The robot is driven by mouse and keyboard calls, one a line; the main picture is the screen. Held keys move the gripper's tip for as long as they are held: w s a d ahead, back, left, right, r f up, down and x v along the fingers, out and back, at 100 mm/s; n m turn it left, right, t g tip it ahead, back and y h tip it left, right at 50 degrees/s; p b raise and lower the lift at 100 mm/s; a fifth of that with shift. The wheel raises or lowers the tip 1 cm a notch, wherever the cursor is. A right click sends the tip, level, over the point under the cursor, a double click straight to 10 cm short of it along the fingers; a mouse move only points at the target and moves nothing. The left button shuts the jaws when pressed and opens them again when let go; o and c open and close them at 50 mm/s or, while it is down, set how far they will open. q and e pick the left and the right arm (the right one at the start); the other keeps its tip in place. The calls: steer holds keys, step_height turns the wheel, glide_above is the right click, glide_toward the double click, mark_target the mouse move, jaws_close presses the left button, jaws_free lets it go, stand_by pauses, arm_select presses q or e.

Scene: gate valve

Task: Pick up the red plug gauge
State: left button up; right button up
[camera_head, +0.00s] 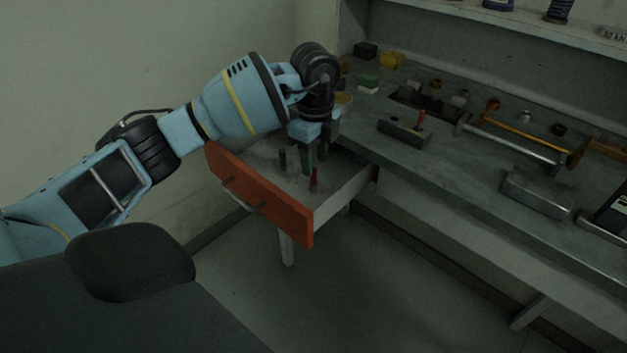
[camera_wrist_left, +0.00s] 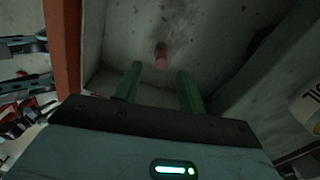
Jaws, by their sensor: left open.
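The red plug gauge (camera_head: 314,179) stands in the open drawer, near its orange front. In the left wrist view the red gauge (camera_wrist_left: 161,56) is a blurred reddish shape beyond the fingertips, roughly between them. My left gripper (camera_head: 313,162) points down into the drawer, just behind the gauge. Its two green fingers (camera_wrist_left: 158,72) are apart, with nothing held between them. A second red-topped piece (camera_head: 421,119) stands in a grey block on the bench. My right gripper is not in view.
The drawer's orange front (camera_head: 262,198) and grey side wall (camera_head: 345,192) enclose the gauge. A dark green upright shape (camera_head: 282,158) shows left of the fingers. The bench (camera_head: 450,165) holds blocks, a hammer-like tool and several small parts. Open floor lies in front.

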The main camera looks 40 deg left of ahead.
mark_target(313, 179)
arm_select(q)
steer(key=f, duration=0.5)
steer(key=shift+a, duration=0.2)
steer(key=shift+r, duration=0.1)
steer(key=shift+c, duration=0.4)
jaws_close()
